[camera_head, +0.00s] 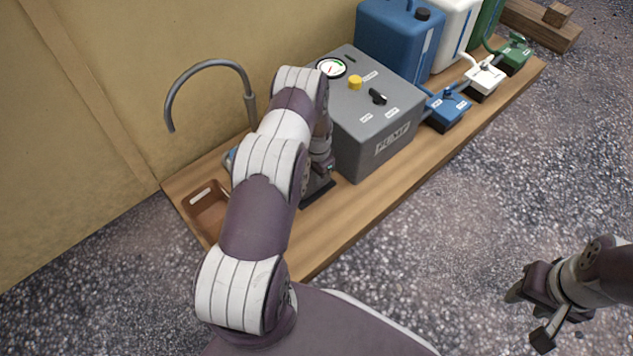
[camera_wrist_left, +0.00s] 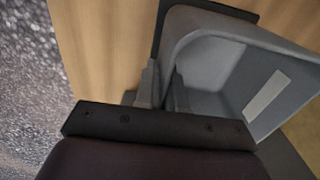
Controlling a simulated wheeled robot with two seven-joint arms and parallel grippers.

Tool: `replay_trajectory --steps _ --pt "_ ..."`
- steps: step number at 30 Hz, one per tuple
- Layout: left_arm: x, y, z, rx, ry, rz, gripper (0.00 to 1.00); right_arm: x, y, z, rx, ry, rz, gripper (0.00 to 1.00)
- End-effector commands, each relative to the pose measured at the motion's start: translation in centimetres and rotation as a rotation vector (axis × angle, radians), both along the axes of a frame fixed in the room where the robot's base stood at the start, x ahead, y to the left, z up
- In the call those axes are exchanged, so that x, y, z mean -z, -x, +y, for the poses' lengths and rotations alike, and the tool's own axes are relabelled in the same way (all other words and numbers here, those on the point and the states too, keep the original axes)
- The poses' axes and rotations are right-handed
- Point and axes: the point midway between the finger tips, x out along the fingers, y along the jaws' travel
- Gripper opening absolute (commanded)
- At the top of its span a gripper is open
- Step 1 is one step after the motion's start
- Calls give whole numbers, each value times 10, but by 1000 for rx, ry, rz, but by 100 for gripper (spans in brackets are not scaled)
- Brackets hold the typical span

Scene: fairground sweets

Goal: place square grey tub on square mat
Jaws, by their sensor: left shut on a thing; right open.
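The square grey tub (camera_wrist_left: 210,62), with a pale label on its inner wall, fills much of the left wrist view. My left gripper (camera_wrist_left: 165,88) is shut on one wall of it, a finger on each side. In the head view the tub is hidden behind my left arm. Edges of a black mat (camera_wrist_left: 228,9) show around the tub in the wrist view; part of the mat (camera_head: 318,194) shows in the head view. The tub is over the mat, but I cannot tell whether it touches. My right gripper (camera_head: 530,316) is open and empty over the ground.
A grey pump box (camera_head: 365,135) stands right of my left arm on the wooden bench (camera_head: 365,205). A brown tray (camera_head: 205,207) and a curved tap (camera_head: 207,64) are to the left. Jerrycans (camera_head: 385,45) and small blue, white and green units stand further right.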

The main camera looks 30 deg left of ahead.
Motion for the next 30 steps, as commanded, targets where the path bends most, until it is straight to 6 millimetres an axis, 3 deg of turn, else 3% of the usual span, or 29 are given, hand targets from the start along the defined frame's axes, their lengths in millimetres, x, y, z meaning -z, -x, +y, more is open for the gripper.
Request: replay_trajectory --steps 1,11,12,14,22,26,30 --pt "12 0 0 0 0 0 0 9 0 0 0 0 0 43" --pt "13 0 0 -1 0 0 0 9 0 0 0 0 0 43" --pt "12 0 0 -1 0 0 15 8 0 0 0 0 0 43" --pt "12 0 0 -1 0 0 34 7 0 0 0 0 0 43" --pt "11 0 0 -1 0 0 34 7 0 0 0 0 0 43" --pt "-8 0 0 -1 0 0 34 -7 0 0 0 0 0 43" --pt "-49 -1 0 -1 -1 -2 34 -34 0 0 0 0 0 43"
